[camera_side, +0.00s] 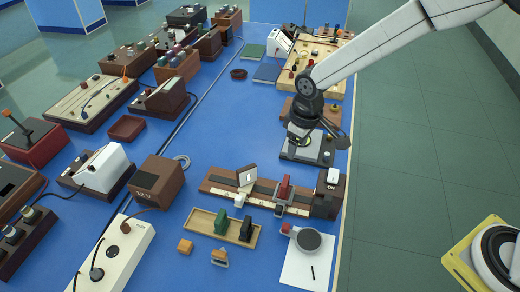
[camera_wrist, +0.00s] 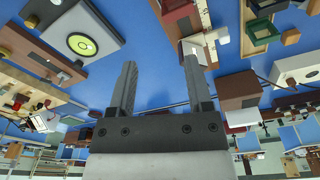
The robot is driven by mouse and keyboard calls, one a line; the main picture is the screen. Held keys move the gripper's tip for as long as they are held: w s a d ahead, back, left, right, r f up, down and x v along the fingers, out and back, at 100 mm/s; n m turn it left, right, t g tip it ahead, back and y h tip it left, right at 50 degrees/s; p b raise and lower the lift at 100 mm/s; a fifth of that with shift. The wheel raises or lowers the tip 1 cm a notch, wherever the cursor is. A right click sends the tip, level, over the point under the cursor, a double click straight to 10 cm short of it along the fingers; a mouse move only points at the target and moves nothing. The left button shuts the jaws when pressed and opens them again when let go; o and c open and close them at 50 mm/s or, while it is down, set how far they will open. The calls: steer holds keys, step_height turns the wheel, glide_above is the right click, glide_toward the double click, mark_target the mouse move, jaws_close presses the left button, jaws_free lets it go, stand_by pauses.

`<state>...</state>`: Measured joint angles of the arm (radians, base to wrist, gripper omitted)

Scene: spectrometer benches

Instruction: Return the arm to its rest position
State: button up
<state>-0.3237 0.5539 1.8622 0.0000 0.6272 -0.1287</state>
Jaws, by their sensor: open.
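My arm reaches in from the top right in the side view and bends down at a dark joint. My gripper (camera_side: 299,138) is low at the right edge of the blue table (camera_side: 222,133), over or beside a grey plate (camera_side: 318,149); I cannot tell its exact height. In the wrist view my gripper (camera_wrist: 160,68) has its two dark fingers wide apart with nothing between them. A grey plate with a yellow ringed disc (camera_wrist: 82,44) lies to the left of the fingers there. In the side view the arm partly hides this plate.
A brown rail (camera_side: 225,187) with a white card and red holder stands nearer the camera. A wooden tray (camera_side: 207,229) holds green and black blocks. A wooden board (camera_side: 322,60) with parts is at the back right. Several instruments fill the left. Open floor (camera_side: 405,160) lies right.

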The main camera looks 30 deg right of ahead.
steer(key=s+d+r+m, duration=0.1)
steer(key=s+d+m, duration=0.1)
steer(key=s+d, duration=0.5)
steer(key=s+d+r+m+t, duration=0.1)
steer(key=s+d+r+m, duration=0.1)
steer(key=s+d, duration=0.5)
steer(key=shift+s+d+r+m, duration=0.15)
steer(key=shift+s+d+m, duration=0.15)
steer(key=shift+s+m, duration=0.35)
